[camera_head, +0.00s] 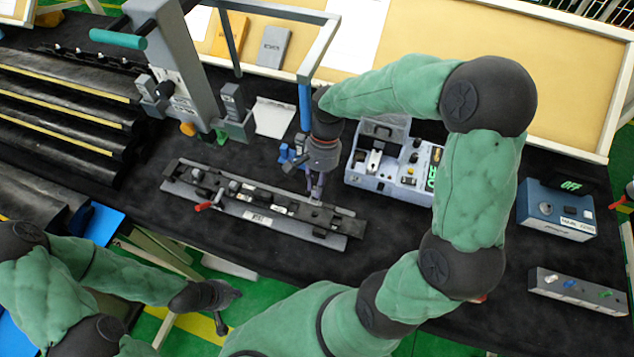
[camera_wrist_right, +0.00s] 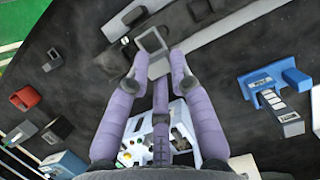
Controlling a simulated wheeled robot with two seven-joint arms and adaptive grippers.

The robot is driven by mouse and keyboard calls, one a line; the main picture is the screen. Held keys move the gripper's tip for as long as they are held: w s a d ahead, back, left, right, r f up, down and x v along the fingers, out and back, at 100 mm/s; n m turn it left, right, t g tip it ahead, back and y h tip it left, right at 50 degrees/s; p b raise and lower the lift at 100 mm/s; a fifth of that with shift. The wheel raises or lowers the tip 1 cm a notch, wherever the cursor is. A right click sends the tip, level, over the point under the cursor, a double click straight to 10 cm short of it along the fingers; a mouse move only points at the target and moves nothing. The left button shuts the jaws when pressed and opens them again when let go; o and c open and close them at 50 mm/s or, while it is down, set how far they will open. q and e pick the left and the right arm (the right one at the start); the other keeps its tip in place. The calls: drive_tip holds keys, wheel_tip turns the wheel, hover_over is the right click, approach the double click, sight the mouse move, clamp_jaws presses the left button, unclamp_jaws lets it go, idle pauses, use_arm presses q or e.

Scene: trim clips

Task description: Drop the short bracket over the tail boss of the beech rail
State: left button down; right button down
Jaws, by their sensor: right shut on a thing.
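A dark rail (camera_head: 280,205) lies on a long grey base plate (camera_head: 215,207) on the black table mat, with several small blocks and fittings along it. I cannot make out which fitting is the tail boss, and the rail does not look beech-coloured. My right gripper (camera_head: 317,188) is over the right part of the rail. In the right wrist view its purple fingers (camera_wrist_right: 158,62) are shut on a small grey square frame, the short bracket (camera_wrist_right: 151,40). The bracket's height above the rail is unclear. My left gripper (camera_head: 218,303) hangs low at the front, away from the rail; its jaws are unclear.
A white device with knobs (camera_head: 390,160) stands right of the rail. A blue holder (camera_wrist_right: 268,82) sits beside my right gripper. A red-handled clamp (camera_head: 207,205) is on the rail's left part. A grey press (camera_head: 175,65) stands behind. A blue box (camera_head: 557,210) is far right.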

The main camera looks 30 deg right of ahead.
drive_tip(key=shift+f+b, duration=1.7)
drive_tip(key=shift+f, duration=1.2)
drive_tip(key=shift+f+b, duration=0.6)
drive_tip(key=shift+f, duration=0.85)
drive_tip(key=c, duration=1)
unclamp_jaws()
drive_tip(key=shift+c, duration=0.2)
drive_tip(key=shift+r, duration=0.15)
drive_tip(key=v, duration=1.1)
drive_tip(key=shift+r, duration=0.45)
drive_tip(key=shift+s+a, duration=0.1)
